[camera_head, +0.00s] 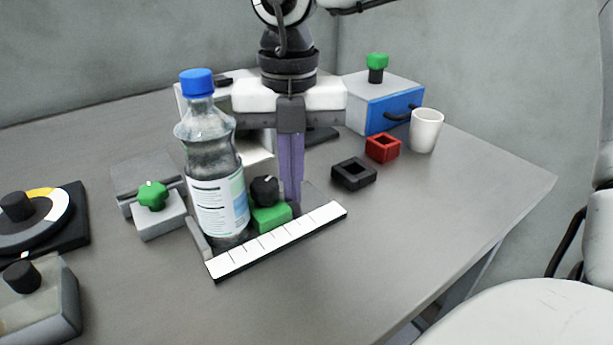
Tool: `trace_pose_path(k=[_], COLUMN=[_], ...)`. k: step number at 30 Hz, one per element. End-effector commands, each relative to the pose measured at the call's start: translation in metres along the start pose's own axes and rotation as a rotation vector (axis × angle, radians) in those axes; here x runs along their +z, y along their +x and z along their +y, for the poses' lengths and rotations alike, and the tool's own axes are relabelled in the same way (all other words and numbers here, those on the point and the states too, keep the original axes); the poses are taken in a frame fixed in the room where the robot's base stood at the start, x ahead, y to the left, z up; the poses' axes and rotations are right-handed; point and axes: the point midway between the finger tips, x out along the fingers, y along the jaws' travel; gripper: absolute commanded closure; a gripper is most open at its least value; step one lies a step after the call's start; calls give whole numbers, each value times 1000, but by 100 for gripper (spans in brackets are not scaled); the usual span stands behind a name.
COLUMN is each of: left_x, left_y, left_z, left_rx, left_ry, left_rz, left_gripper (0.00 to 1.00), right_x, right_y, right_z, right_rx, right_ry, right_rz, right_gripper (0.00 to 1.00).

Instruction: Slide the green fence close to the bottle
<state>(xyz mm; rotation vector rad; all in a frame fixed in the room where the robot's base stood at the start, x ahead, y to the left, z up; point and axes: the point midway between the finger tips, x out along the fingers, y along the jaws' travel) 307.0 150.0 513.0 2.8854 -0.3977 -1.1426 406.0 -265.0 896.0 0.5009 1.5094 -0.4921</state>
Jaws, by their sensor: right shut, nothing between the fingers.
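The green fence (271,217) is a low green block with a black knob on top. It sits on the grey track behind the white ruled scale (280,240). The bottle (217,190), clear with a blue cap and a pale label, stands upright just left of the fence. Whether the two touch I cannot tell. My right gripper (292,194) points down with its purple-grey fingers together and empty. Its fingertips are just right of and behind the knob, close to the fence's right end; contact is unclear. My left gripper is not in view.
A grey block with a green knob (153,196) stands left of the bottle. A dial (35,215) is at far left. A black square ring (354,174), a red one (383,148), a white cup (425,130) and a blue-fronted drawer box (386,108) stand right. The front-right table is clear.

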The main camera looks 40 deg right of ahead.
Motion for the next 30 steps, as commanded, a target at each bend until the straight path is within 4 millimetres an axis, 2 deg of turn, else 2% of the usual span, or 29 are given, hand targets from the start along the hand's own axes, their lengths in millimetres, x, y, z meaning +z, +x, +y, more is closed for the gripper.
trace_pose_path(k=[10, 30], left_x=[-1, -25], left_y=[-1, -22], left_z=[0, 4], left_rx=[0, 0], left_ry=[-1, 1], left_rz=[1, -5], left_gripper=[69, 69], right_x=[3, 4], right_y=[-5, -59], right_z=[-6, -6], right_rx=[-4, -6], right_ry=[1, 1], right_rz=[1, 0], right_gripper=[100, 100])
